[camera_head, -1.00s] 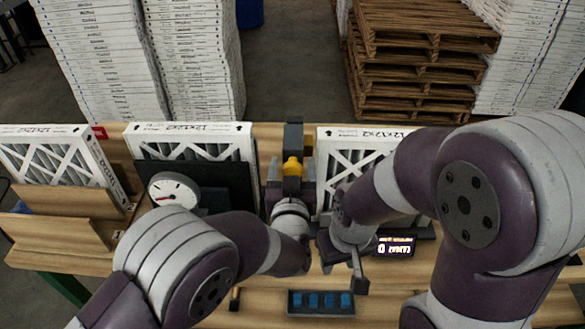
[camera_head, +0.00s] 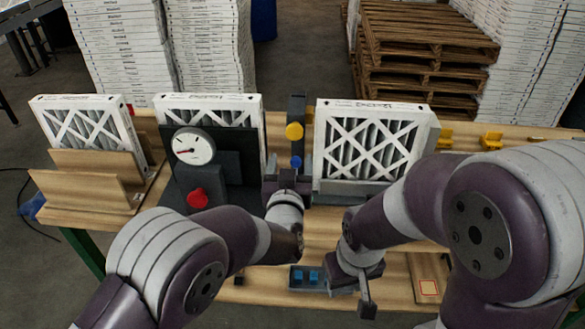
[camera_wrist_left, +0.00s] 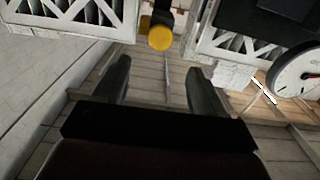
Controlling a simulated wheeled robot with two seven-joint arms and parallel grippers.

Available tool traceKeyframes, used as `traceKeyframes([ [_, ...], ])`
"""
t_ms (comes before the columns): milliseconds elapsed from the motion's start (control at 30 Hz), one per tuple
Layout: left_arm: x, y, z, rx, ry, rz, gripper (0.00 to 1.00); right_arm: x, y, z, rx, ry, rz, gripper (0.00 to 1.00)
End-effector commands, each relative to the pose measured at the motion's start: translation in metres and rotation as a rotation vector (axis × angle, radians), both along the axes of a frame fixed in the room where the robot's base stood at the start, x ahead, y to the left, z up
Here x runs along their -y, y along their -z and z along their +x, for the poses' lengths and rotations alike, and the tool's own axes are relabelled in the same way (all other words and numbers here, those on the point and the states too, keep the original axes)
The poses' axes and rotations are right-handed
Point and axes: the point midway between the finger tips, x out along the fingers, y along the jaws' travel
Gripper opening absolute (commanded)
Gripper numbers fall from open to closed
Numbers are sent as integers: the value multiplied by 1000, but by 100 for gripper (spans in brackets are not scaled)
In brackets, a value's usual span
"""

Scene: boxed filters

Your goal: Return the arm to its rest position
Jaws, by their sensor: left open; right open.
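My left gripper (camera_head: 287,182) is at the middle of the workbench in the head view, in front of a dark post with a yellow knob (camera_head: 294,131) and a blue knob (camera_head: 295,161). In the left wrist view its two fingers (camera_wrist_left: 160,85) are apart with nothing between them, and the yellow knob (camera_wrist_left: 160,38) shows beyond them. My right gripper (camera_head: 365,288) points down near the bench's front, right of a small tray with blue pieces (camera_head: 307,276). Its fingers are too small to make out clearly.
White-framed filters stand at the left (camera_head: 84,128), centre (camera_head: 215,110) and right (camera_head: 368,145) of the wooden bench (camera_head: 135,222). A dial gauge (camera_head: 193,147) and red button (camera_head: 197,198) stand left of my left gripper. Boxes and wooden pallets (camera_head: 425,50) are behind.

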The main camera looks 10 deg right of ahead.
Motion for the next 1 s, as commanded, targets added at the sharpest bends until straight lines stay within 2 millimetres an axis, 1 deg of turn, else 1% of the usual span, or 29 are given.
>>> traceKeyframes([
  [300,0,0,0,-1,1,-3,70,0,0,0,0,0,0,43],
  [367,2,7,-1,-36,12,-7,70,0,0,0,0,0,0,43],
  [433,9,33,-9,-144,60,20,70,0,0,0,0,0,0,43],
  [467,11,50,-17,-216,89,45,70,0,0,0,0,0,0,43],
  [500,12,76,-34,-341,141,94,70,0,0,0,0,0,0,43],
  [533,5,95,-51,-461,177,141,70,0,0,0,0,0,0,43],
  [567,-12,112,-68,-595,196,190,70,0,0,0,0,0,0,43],
  [600,-45,128,-90,-762,196,248,70,0,0,0,0,0,0,43],
  [667,-98,139,-124,-974,166,312,70,0,0,0,0,0,0,43],
  [700,-132,142,-146,-1094,136,343,70,0,0,0,0,0,0,43],
  [767,-180,140,-179,-1245,80,371,70,0,0,0,0,0,0,43],
  [800,-208,136,-199,-1326,41,380,70,0,0,0,0,0,0,43],
  [900,-264,123,-239,-1457,-57,364,70,0,0,0,0,0,0,43],
  [933,-277,119,-246,-1470,-89,346,70,0,0,0,0,0,0,43],
  [1000,-298,109,-244,-1447,-159,282,70,0,0,0,0,0,0,43],
])
